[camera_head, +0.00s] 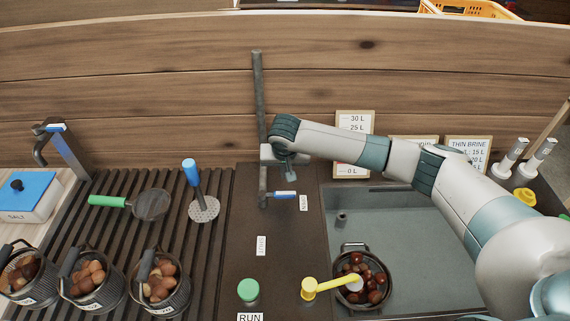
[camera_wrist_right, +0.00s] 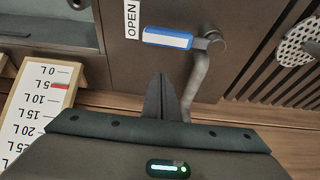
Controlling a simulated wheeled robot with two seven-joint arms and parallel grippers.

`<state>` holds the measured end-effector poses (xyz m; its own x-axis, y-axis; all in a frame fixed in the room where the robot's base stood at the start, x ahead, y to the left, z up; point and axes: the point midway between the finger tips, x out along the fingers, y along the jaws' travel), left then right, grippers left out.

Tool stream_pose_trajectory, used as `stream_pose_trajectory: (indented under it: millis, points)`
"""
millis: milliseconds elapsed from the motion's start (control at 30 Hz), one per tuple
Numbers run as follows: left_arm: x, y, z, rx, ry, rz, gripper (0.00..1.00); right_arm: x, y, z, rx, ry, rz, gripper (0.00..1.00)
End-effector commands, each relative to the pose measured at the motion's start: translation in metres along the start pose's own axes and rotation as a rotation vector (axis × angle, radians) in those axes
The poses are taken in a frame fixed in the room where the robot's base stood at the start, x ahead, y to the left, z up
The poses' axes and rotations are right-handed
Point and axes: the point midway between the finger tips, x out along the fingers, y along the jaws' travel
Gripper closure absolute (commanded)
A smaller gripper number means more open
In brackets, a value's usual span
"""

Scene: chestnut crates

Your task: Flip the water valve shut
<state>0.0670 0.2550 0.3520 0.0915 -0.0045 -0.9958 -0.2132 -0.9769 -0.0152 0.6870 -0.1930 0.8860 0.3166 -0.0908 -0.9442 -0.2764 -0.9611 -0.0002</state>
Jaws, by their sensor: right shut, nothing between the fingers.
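The water valve has a blue-and-white lever (camera_head: 285,193) at the foot of a grey upright pipe (camera_head: 259,90). The lever points right, towards the OPEN label (camera_head: 304,203); the SHUT label (camera_head: 261,245) lies nearer the front on the dark panel. In the right wrist view the lever (camera_wrist_right: 167,38) lies beside the OPEN label (camera_wrist_right: 132,19). My right gripper (camera_head: 289,173) is shut and empty, just behind and above the lever. Its fingers show in the wrist view (camera_wrist_right: 162,92), apart from the lever in the picture. My left gripper is out of view.
A sink (camera_head: 410,225) at right holds a basket of chestnuts (camera_head: 348,249) under a yellow lever arm (camera_head: 309,289). A green RUN button (camera_head: 248,290) stands in front. A skimmer (camera_head: 150,204), a blue-handled masher (camera_head: 192,174) and baskets of chestnuts (camera_head: 180,299) are left. A litre gauge (camera_wrist_right: 38,105) stands behind.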

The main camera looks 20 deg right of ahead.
Motion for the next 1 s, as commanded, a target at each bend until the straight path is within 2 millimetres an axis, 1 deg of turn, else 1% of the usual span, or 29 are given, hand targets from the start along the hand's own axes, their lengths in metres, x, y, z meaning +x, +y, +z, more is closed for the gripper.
stream_pose_trajectory:
  millis: [67, 133, 300, 500, 667, 1000]
  points:
    - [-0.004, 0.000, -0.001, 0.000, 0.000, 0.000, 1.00, 0.009, 0.000, 0.000, 0.000, -0.001, 0.002, 1.00]
    - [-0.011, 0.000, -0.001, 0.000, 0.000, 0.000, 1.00, 0.004, 0.000, 0.006, -0.003, 0.001, 0.000, 1.00]
    - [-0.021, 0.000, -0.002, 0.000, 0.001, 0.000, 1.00, -0.002, 0.000, 0.023, -0.003, 0.002, 0.000, 1.00]
    - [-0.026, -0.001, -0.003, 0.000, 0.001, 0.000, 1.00, -0.005, 0.000, 0.036, -0.002, 0.001, 0.000, 1.00]
    - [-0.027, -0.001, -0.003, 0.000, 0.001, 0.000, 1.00, -0.004, 0.000, 0.038, -0.001, 0.001, 0.000, 1.00]
    - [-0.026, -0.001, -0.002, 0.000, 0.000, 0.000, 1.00, -0.004, -0.001, 0.037, 0.001, 0.001, 0.001, 1.00]
